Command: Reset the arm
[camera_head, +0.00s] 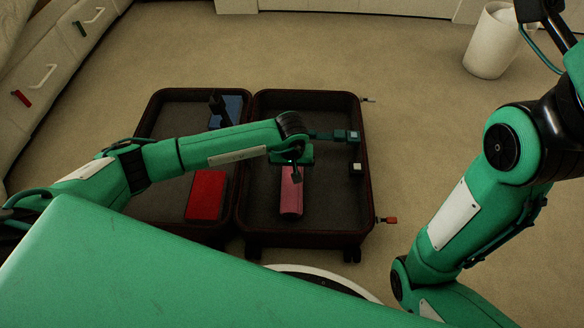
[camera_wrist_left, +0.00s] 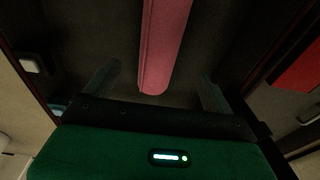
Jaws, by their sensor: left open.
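My left arm reaches from the left over an open dark suitcase (camera_head: 262,222) on the floor. My left gripper (camera_head: 297,174) hangs above the right half, just over a pink cylindrical item (camera_head: 291,200). In the left wrist view, the gripper (camera_wrist_left: 158,84) has its two fingers spread. The pink item (camera_wrist_left: 163,45) shows between and beyond them, and no grip on it is visible. My right arm is bent at the right of the head view, its gripper out of the picture.
The left half of the suitcase holds a red item (camera_head: 206,195) and a blue item (camera_head: 226,109). Small pale blocks (camera_head: 356,169) sit by the right wall. A white bin (camera_head: 492,42) stands back right. Drawers (camera_head: 75,45) line the left. Floor behind the suitcase is clear.

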